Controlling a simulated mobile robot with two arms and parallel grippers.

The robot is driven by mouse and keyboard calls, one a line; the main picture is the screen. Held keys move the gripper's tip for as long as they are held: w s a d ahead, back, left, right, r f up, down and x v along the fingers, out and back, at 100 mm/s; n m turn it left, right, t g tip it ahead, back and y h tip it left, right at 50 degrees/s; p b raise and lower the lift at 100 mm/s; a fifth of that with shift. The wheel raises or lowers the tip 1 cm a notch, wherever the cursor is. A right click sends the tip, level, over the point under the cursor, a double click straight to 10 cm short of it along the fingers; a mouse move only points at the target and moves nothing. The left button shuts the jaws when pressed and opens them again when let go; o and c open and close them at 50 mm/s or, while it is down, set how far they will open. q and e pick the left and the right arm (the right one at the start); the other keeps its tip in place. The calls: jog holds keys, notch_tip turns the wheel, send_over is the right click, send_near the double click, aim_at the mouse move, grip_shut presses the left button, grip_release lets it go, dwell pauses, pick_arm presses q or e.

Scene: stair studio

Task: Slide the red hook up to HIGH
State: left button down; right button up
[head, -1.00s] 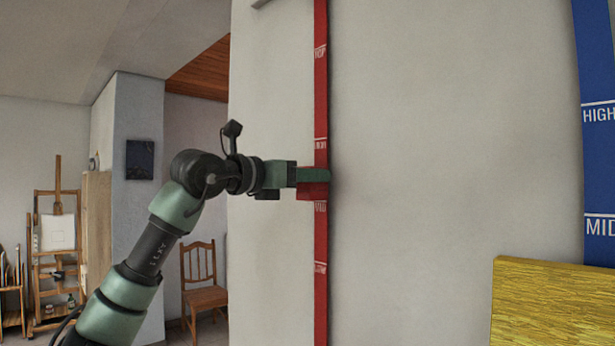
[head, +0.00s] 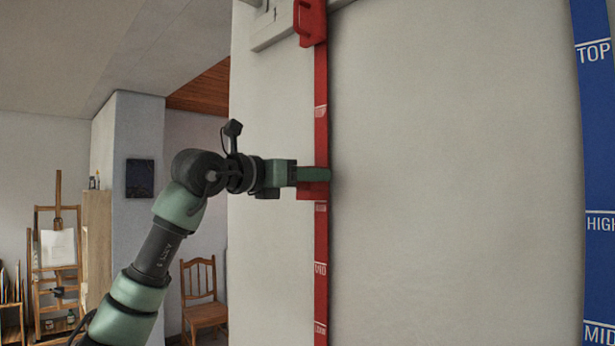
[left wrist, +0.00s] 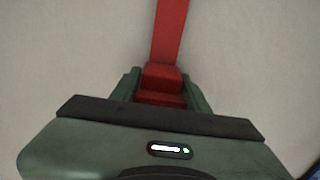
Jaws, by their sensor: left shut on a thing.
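The red rail (head: 321,240) runs straight up the pale wall, with white marks and small labels. My left gripper (head: 315,175) is shut on the red hook (head: 312,190), which sits on this rail. The hook's lower edge is just above a mark whose label is hard to read, one above the mark that reads MID. Another label shows higher on the rail, well above the gripper. In the left wrist view the red hook (left wrist: 161,85) lies between the two green fingers, with the rail running up beyond it. My right gripper is not in view.
A red bracket (head: 308,22) is at the rail's top, by a pale ledge (head: 270,30). A blue rail (head: 598,150) at the right carries TOP, HIGH and MID labels. An easel (head: 57,250) and wooden chair (head: 203,295) stand back left. Wall between the rails is bare.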

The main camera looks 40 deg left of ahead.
pick_arm(q)
jog(key=c, duration=0.7)
grip_release()
jog(key=shift+w+f, duration=0.1)
jog(key=shift+s+f+b, duration=0.1)
jog(key=shift+s+b, duration=0.25)
jog(key=shift+s, duration=0.2)
jog(key=s, duration=0.2)
jog(key=s+b, duration=0.1)
jog(key=s, duration=0.1)
jog(key=s+b, duration=0.1)
jog(key=s, duration=0.1)
jog(key=shift+s+a, duration=0.25)
jog(key=shift+s, duration=0.1)
